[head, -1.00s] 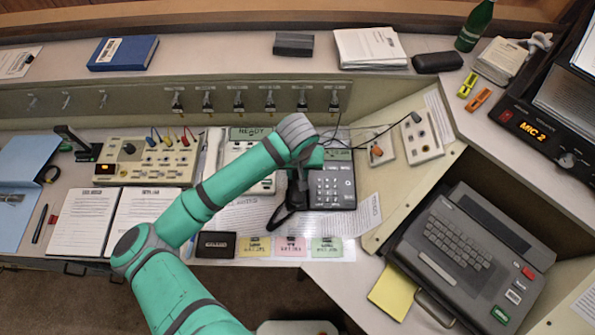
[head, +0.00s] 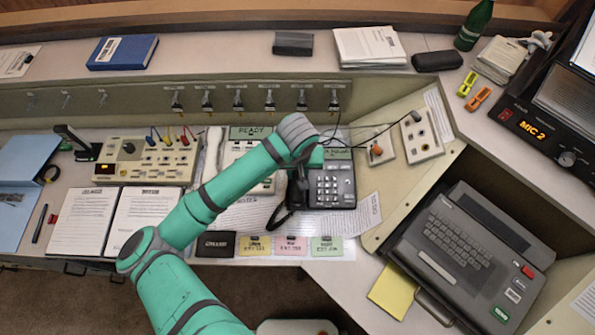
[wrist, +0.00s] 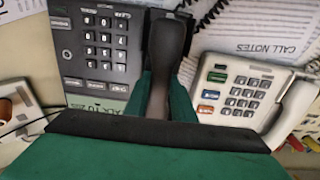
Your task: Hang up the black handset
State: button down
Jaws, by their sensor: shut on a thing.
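The black handset (wrist: 170,45) is between the fingers of my gripper (wrist: 160,98) in the wrist view. In the head view, the handset (head: 298,190) shows partly below my gripper (head: 302,168), with its dark cord curving to the left. The black desk phone (head: 333,183) has a keypad and a green display. The handset lies lengthwise along the left side of this phone in the head view, over its cradle side. I cannot tell whether it touches the cradle, which it and my gripper hide.
A white phone (head: 258,186) with its own white handset (head: 211,152) stands just left. A printed sheet (head: 365,213) lies under the black phone. Coloured cards (head: 290,246) lie in front. Cables hang from the jack panel (head: 240,98) behind.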

jog(key=shift+f, duration=0.25)
jog(key=c, duration=1.4)
grip_release()
jog(key=shift+d, duration=0.1)
jog(key=shift+d, duration=0.1)
jog(key=c, duration=0.3)
jog(key=shift+o, duration=0.2)
jog(key=o, duration=0.4)
jog(key=shift+r, duration=0.55)
jog(key=shift+c, duration=0.2)
jog(key=shift+s+a+r, duration=0.1)
jog(key=shift+s+r, duration=0.05)
jog(key=shift+r, duration=0.8)
jog(key=shift+s+a+r, duration=0.1)
jog(key=shift+s+r, duration=0.1)
jog(key=shift+r, duration=0.8)
jog(key=shift+s+r, duration=0.15)
jog(key=shift+r, duration=0.8)
